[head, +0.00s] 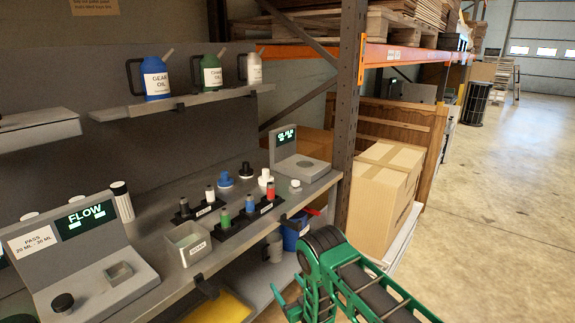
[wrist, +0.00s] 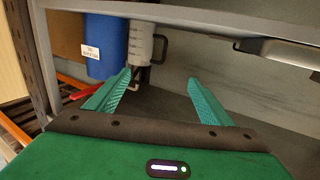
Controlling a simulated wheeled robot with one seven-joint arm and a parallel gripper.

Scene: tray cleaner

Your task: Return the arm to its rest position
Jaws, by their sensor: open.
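My green arm reaches in from the bottom right of the head view. My gripper (head: 302,303) is low in front of the bench, below the height of its worktop. In the wrist view my gripper (wrist: 165,92) has its two green fingers spread wide apart with nothing between them. The fingers point under the worktop toward the lower shelf. A blue container (wrist: 107,46) with a white label and a grey-white jug (wrist: 142,42) with a dark handle stand beyond the left finger. I cannot tell whether that finger touches the jug.
The bench worktop (head: 160,237) holds small bottles in black racks, a metal bin (head: 188,243) and a FLOW device (head: 85,250). A rack post (head: 348,110) and cardboard boxes (head: 383,190) stand close to my arm. A yellow item (head: 218,308) lies on the lower shelf. The floor (head: 500,220) at right is clear.

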